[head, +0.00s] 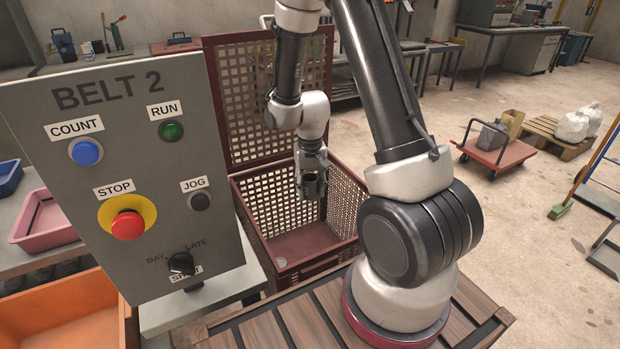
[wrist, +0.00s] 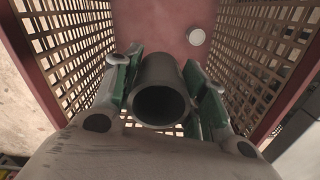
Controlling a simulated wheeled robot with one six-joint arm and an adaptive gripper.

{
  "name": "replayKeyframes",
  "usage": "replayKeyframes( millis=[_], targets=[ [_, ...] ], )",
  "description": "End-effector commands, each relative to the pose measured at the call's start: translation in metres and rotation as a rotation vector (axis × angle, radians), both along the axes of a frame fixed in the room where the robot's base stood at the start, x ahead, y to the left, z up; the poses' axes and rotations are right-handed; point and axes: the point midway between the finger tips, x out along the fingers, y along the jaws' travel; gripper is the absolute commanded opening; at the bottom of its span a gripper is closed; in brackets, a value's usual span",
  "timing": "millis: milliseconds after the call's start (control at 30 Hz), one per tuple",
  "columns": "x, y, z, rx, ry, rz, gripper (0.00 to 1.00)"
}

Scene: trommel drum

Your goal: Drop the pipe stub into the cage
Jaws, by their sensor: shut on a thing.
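The pipe stub (wrist: 158,92) is a dark grey hollow cylinder, seen nearly end-on in the wrist view. My gripper (wrist: 160,90) is shut on it, with green-lined fingers on either side. The cage (head: 300,245) is a dark red crate with lattice walls and its lid raised at the back. In the head view, my gripper (head: 312,185) points down over the cage opening, around rim height. The cage floor shows beneath the pipe in the wrist view, with the cage walls (wrist: 68,45) on both sides. The pipe is hard to tell from the fingers in the head view.
A small pale round thing (wrist: 196,36) lies on the cage floor. The BELT 2 control panel (head: 130,170) stands close on the left of the cage. A pink tray (head: 48,222) and an orange bin (head: 65,315) are farther left.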

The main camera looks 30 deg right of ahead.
Motion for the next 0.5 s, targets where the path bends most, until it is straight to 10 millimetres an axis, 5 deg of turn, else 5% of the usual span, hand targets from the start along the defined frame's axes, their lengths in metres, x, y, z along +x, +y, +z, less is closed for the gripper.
replayKeyframes(
  millis=[400,433,500],
  targets=[
    [0.0001,0.0001,-0.0081,0.0,-0.001,0.0,0.21],
    [0.0001,0.0001,-0.0081,0.0,-0.001,0.0,0.48],
    [0.0001,0.0001,-0.008,0.0,-0.001,0.0,0.6]
  ],
)
